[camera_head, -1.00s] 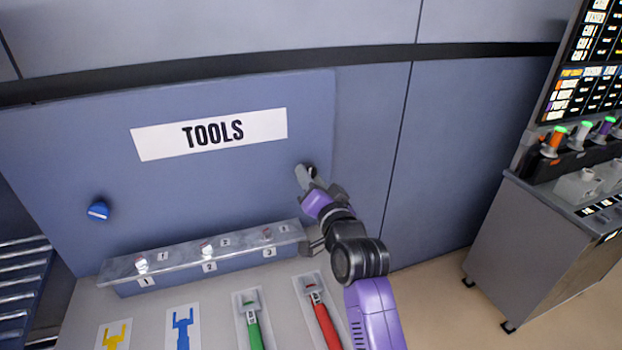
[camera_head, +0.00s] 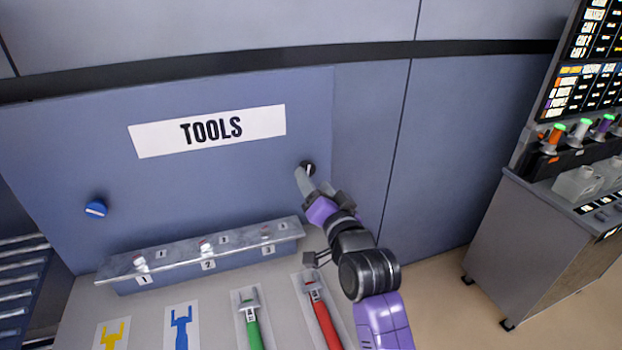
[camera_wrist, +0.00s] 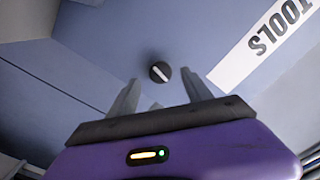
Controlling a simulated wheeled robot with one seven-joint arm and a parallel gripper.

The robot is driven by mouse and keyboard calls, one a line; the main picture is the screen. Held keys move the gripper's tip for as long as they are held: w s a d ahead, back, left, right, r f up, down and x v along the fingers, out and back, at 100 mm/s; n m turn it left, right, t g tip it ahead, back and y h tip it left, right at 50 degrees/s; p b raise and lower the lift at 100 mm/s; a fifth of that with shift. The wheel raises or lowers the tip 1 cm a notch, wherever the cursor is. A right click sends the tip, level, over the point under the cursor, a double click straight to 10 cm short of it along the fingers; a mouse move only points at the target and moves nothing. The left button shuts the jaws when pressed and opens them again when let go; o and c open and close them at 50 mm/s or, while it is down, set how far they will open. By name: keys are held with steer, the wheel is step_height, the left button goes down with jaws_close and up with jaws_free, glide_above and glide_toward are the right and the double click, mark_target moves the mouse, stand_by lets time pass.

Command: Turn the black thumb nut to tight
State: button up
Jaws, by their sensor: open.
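The black thumb nut (camera_head: 308,167) is on the blue tool panel, right of the TOOLS sign. In the wrist view the nut (camera_wrist: 159,72) is a round black knob with a slanted white mark, beyond my fingertips and roughly between their lines. My gripper (camera_head: 303,180) is at the panel's right side, just below the nut in the head view. In the wrist view my gripper (camera_wrist: 163,88) has its two fingers spread apart with nothing between them. The fingers do not appear to touch the nut.
A blue knob (camera_head: 96,209) sits on the panel's left side. Below is a metal rail (camera_head: 125,268) with numbered spots. A green-handled tool (camera_head: 250,325) and a red-handled tool (camera_head: 322,315) lie on the bench. A grey cabinet (camera_head: 520,250) stands at right.

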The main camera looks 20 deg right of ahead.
steer(key=s, duration=0.4)
steer(key=shift+s, duration=0.25)
steer(key=shift+r, duration=0.1)
steer(key=s+r+n+t, duration=0.2)
steer(key=s+r+n, duration=0.1)
steer(key=s+n, duration=0.15)
steer(key=s+f+n+g, duration=0.1)
steer(key=s+f, duration=0.4)
steer(key=s, duration=0.9)
steer(key=s+f+n+g, duration=0.1)
steer(key=s+f, duration=0.4)
steer(key=s, duration=0.9)
steer(key=s+f+n+g, duration=0.1)
steer(key=s+f+g, duration=0.2)
steer(key=s, duration=1)
step_height(320, 180, down, 2)
steer(key=shift+s+f+n, duration=0.1)
steer(key=shift+s+n, duration=0.25)
steer(key=shift+s, duration=0.05)
